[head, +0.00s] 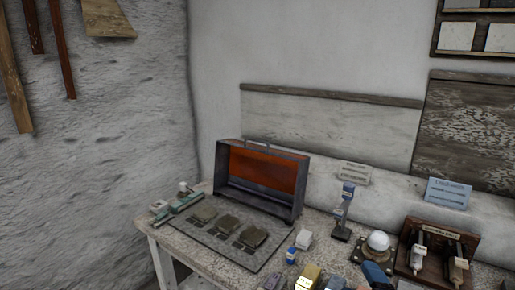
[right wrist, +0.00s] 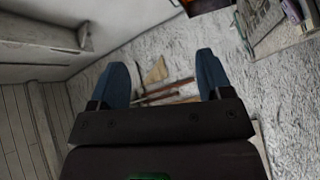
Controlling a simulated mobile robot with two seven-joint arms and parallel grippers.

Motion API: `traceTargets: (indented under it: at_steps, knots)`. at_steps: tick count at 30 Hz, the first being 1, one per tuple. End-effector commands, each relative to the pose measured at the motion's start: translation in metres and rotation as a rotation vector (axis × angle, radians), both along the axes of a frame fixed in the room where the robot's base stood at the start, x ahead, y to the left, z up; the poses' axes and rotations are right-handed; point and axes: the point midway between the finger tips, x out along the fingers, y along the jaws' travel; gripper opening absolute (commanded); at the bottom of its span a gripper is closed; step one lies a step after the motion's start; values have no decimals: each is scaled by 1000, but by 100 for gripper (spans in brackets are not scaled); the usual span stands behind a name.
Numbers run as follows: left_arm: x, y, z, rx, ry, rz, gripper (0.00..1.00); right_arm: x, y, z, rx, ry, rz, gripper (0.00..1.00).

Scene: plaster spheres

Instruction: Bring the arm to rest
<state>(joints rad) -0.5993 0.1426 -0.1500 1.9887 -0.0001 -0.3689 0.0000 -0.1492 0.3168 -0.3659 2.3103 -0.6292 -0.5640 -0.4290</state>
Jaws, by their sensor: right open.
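My right gripper (right wrist: 164,78) shows in the right wrist view, with two blue fingers wide apart. Nothing is between the fingers; the rough wall and hanging wooden pieces show behind the gap. A white plaster sphere (head: 378,241) sits on a dark stand on the workbench (head: 215,264) in the head view.
A blue upright device (head: 343,208) and a wooden rack (head: 433,251) stand to the right. Small items crowd the front edge.

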Motion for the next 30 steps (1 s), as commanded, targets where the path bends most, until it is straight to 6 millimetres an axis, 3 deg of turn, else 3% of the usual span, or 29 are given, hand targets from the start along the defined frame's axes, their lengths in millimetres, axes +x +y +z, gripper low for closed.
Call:
traceTargets:
  at_steps: [6, 12, 21, 30]
  knots:
    - [2, 0, 2, -1, -5, -1, 43, -47, -56, -75, 374, 407, -271, 72]
    - [2, 0, 2, 1, -5, -1, 43, -109, -80, -128, 642, 720, -493, 72]
    - [0, 0, 1, 0, -1, 0, 43, -172, -86, -161, 838, 977, -684, 72]
    - [-3, 1, -1, 0, 5, 2, 43, -219, -84, -174, 954, 1148, -815, 72]
